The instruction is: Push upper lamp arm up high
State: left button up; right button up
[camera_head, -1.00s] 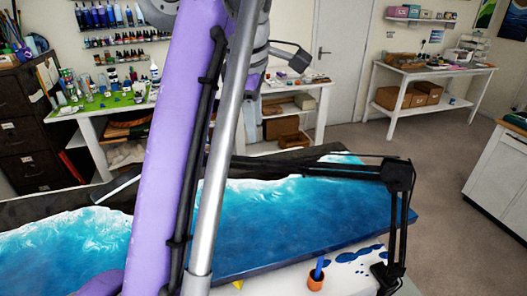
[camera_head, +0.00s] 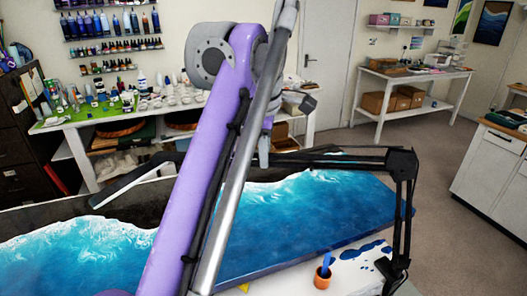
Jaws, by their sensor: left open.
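The black desk lamp stands at the right end of the pour table. Its lower arm (camera_head: 404,220) rises nearly upright to the elbow joint (camera_head: 400,162). The upper lamp arm (camera_head: 335,160) runs about level to the left from there and passes behind my purple left arm. The long lamp head (camera_head: 135,180) shows left of my arm, tilted over the blue resin panel (camera_head: 330,215). My left gripper (camera_head: 264,155) is small and partly hidden behind my arm, pointing down at the upper lamp arm in the picture; I cannot tell whether they touch. My right gripper is out of view.
An orange pot (camera_head: 322,280) with a blue stick stands at the table's front, near blue spills. A back bench (camera_head: 125,122) carries bottles and cups. A white cabinet (camera_head: 490,165) stands at right. The floor between is clear.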

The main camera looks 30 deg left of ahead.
pick_arm(q)
grip_shut()
jog(key=shift+r, duration=0.1)
dwell(1.3)
